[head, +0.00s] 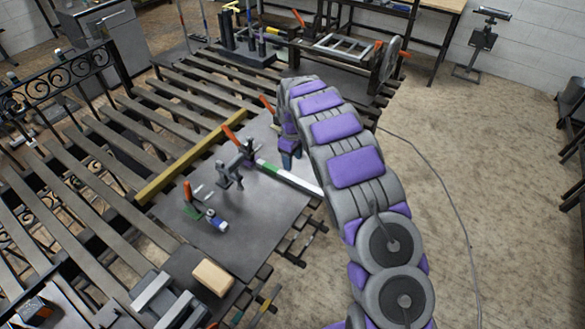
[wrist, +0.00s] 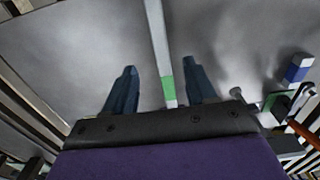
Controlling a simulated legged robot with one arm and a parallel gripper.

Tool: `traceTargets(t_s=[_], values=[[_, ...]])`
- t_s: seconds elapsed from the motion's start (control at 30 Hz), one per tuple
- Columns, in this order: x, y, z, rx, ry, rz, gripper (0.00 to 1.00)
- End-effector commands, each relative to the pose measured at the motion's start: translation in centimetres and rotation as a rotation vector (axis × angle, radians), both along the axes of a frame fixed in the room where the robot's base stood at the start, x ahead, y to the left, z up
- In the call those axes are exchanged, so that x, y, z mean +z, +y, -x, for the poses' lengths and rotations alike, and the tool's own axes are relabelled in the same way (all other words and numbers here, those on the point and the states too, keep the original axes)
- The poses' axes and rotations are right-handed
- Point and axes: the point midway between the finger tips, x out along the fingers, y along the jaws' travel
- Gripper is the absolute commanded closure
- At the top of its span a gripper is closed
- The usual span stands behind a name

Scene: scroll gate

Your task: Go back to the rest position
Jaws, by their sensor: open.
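My gripper (head: 291,160) hangs fingers-down over the grey metal plate (head: 250,235), at the end of my grey and purple arm. In the wrist view its two dark blue fingers (wrist: 160,72) are spread apart with nothing held. A flat bar with white and green sections (head: 305,186) lies at the plate's right side, beside the gripper. In the wrist view the bar (wrist: 156,35) runs between the two fingers, with clear space on each side. The gap in height between fingertips and bar is hard to tell.
Toggle clamps with orange handles (head: 234,168) stand on the plate, and a small blue and white piece (head: 217,223) lies near them. A tan block (head: 213,278) sits at the front. The slatted table (head: 90,200) extends left. Open floor (head: 480,200) lies right, crossed by a cable.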

Motion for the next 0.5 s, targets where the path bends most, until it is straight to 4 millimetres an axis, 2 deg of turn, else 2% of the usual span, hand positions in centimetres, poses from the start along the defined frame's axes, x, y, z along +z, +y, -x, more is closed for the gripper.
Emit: traceTargets(t_s=[0.03, 0.2, 0.33, 0.5], values=[[1.3, 0.0, -0.1, 0.001, -0.005, 0.000, 0.44], [4.5, 0.1, 0.0, 0.000, 0.001, -0.001, 0.44], [6.2, 0.1, -0.1, 0.000, -0.001, 0.000, 0.44], [7.3, 0.1, -0.1, 0.000, 0.001, -0.001, 0.44]])
